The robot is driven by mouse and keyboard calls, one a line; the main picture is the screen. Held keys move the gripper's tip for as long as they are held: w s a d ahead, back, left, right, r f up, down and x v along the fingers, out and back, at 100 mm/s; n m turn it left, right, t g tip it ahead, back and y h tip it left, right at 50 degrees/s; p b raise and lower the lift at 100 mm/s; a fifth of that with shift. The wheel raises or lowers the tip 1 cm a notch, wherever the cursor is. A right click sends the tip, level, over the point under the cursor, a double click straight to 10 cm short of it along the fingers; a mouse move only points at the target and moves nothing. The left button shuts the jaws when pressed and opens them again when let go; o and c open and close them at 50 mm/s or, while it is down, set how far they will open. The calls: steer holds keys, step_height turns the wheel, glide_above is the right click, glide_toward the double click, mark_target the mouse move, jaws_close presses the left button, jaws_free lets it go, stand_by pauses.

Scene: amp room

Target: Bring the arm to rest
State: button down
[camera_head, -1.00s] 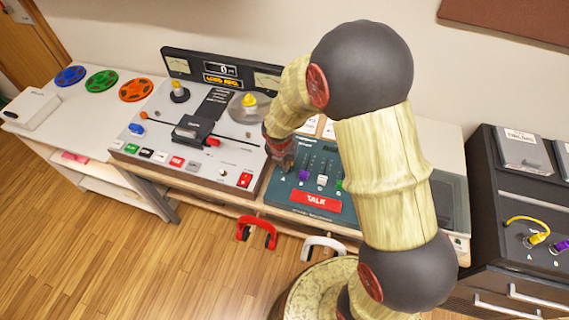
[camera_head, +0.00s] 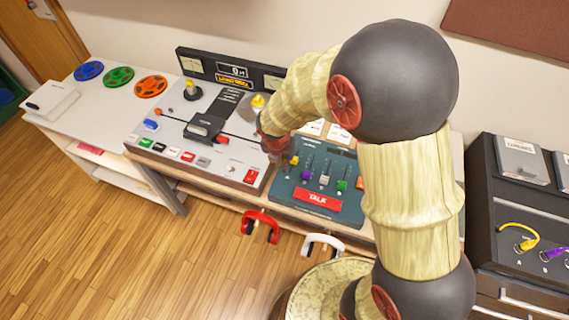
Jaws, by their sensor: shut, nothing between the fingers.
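My arm rises from the lower right of the view and bends at a large dark joint near the top. Its forearm points left and down toward the desk. My gripper (camera_head: 277,152) is at the end of it, above the gap between the tape machine (camera_head: 225,165) and the teal mixer panel (camera_head: 318,215). It is small and partly hidden by the wrist, and it looks shut and empty. I cannot tell its exact height above the desk.
The mixer has coloured sliders and a red TALK button (camera_head: 317,198). Red headphones (camera_head: 261,224) and white headphones (camera_head: 322,245) hang at the desk's front edge. Coloured reels (camera_head: 119,76) lie on the left table. A dark cabinet (camera_head: 515,215) with cables stands right. The floor at left is clear.

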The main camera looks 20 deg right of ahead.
steer(key=shift+s+r, duration=0.1)
steer(key=shift+r, duration=0.2)
steer(key=s+d+r+m+g, duration=0.1)
steer(key=s+r+m, duration=0.3)
steer(key=m, duration=0.5)
steer(key=s+d+r+m+g, duration=0.1)
steer(key=s+r+m, duration=0.1)
steer(key=s+m, duration=0.5)
steer(key=s+r+m+t, duration=0.1)
steer(key=s+r+m, duration=0.2)
steer(key=r, duration=0.3)
steer(key=s+d+r+m+t+y, duration=0.1)
steer(key=s+r+m+t, duration=0.1)
steer(key=r+m, duration=0.3)
steer(key=s+r+m+t, duration=0.2)
steer(key=s+r+m, duration=0.2)
steer(key=r, duration=0.5)
steer(key=shift+s+d+r+m+y, duration=0.15)
steer(key=shift+s+d+m+y, duration=0.2)
steer(key=shift+s, duration=0.25)
